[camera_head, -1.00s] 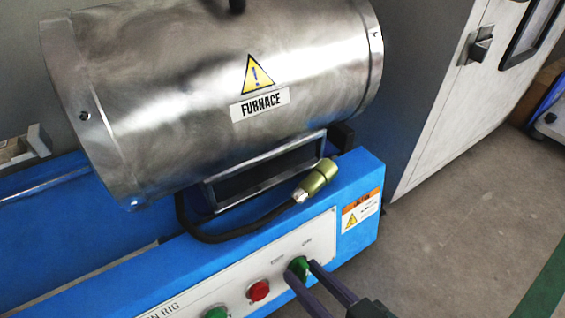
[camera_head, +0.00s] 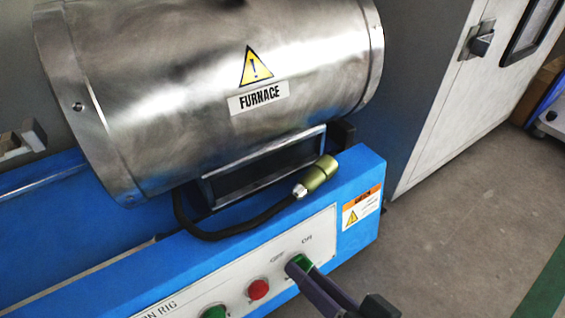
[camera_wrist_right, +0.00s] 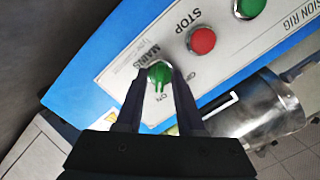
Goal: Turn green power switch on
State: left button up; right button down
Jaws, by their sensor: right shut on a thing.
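The green power switch (camera_head: 300,263) is a knob on the white front panel of the blue rig, at the panel's right end, with OFF and ON printed near it. It also shows in the right wrist view (camera_wrist_right: 160,76), marked MAINS. My right gripper (camera_head: 308,276) comes in from the lower right and is shut on the knob. In the right wrist view its two dark fingers (camera_wrist_right: 157,88) stand on either side of the knob. My left gripper is not in either view.
A red STOP button (camera_head: 258,289) and a green button (camera_head: 214,312) sit to the left on the same panel. A steel furnace (camera_head: 215,85) stands above, with a cable and olive connector (camera_head: 318,175) on the blue ledge. Bare floor lies to the right.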

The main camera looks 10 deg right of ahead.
jog(key=shift+f, duration=0.1)
jog(key=c, duration=1)
grip_release()
jog(key=shift+o, duration=0.5)
jog(key=p+v, duration=0.4)
jog(key=v, duration=0.6)
jog(key=shift+w, duration=0.1)
